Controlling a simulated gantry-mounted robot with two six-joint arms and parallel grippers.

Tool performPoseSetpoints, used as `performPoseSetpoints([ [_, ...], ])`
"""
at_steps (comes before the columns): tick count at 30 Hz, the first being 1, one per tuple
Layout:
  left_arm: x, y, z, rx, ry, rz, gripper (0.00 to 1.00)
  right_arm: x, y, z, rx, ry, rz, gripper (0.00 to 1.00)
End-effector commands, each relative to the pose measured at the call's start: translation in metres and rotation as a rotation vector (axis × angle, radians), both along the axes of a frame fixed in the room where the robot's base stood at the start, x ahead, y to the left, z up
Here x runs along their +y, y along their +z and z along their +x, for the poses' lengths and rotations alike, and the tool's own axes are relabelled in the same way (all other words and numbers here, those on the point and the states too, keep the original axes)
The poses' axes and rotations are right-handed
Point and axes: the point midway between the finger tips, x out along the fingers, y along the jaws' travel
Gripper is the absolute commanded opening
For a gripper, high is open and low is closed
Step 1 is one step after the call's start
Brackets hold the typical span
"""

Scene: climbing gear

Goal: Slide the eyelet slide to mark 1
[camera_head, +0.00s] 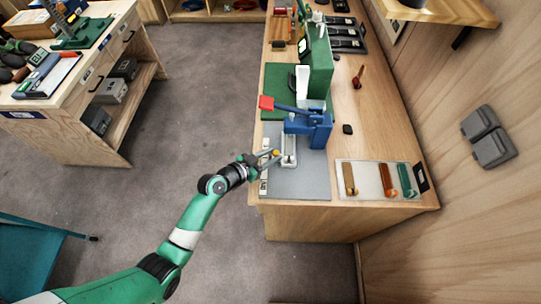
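A blue lever press (318,128) with a red handle end (266,103) stands on a grey mat (312,181) on the long wooden bench. A pale, narrow slide piece (289,150) lies in front of the press, on its left side. A small yellow part (276,153) shows beside it, at my gripper's tip. My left gripper (270,158) reaches in from the left over the bench edge, close to the slide piece. Whether its fingers are apart or closed on the yellow part is too small to tell. The mark numbers cannot be read. My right gripper is not in view.
A pale tray (366,167) with brown, orange and green tools lies to the right. A green machine (318,68) stands behind the press. A small black block (347,129) lies right of the press. The bench's front edge strip is clear.

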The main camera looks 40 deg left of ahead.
Motion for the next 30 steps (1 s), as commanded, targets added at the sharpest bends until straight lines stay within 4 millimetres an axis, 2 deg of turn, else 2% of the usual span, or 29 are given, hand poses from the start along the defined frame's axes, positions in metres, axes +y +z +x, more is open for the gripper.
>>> performPoseSetpoints([
  [11, 0.001, 0.003, -0.005, -0.001, 0.0, 0.0, 0.42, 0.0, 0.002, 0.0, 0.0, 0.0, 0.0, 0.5],
  [14, 0.003, 0.009, -0.018, -0.001, 0.002, 0.0, 0.42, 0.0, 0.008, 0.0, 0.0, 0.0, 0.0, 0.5],
  [24, 0.01, 0.038, -0.089, 0.001, 0.004, -0.001, 0.42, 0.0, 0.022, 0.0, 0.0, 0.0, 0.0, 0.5],
  [30, 0.011, 0.045, -0.107, 0.0, 0.001, 0.0, 0.42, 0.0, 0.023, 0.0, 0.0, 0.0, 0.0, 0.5],
])
